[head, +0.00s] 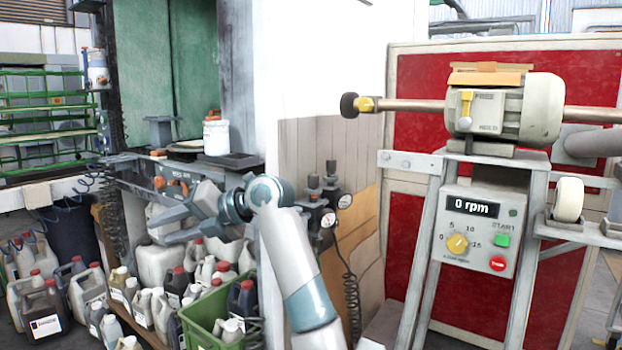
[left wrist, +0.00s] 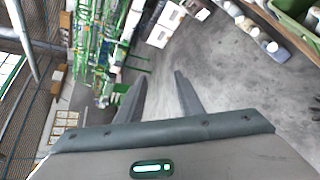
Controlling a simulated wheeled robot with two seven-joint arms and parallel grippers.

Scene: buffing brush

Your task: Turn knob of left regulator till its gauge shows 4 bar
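Two dark regulators with round white gauges are on the panel right of my left forearm in the head view. The left regulator (head: 314,208) has its gauge (head: 328,219) low on its right side, with a dark knob on top. The right regulator (head: 331,186) stands just behind it, with its gauge (head: 345,201). Both needles are too small to read. My left gripper (head: 157,231) is left of the regulators, apart from them, and points left. The left wrist view shows its two fingers (left wrist: 158,88) spread with nothing between them. My right gripper is not in view.
Jugs (head: 150,308) and a green crate (head: 215,318) stand below my left gripper. A bench (head: 235,160) with a white pot (head: 216,136) is behind it. At right stands a buffing machine (head: 510,105) with a 0 rpm control box (head: 480,235). A coiled hose (head: 351,290) hangs below the regulators.

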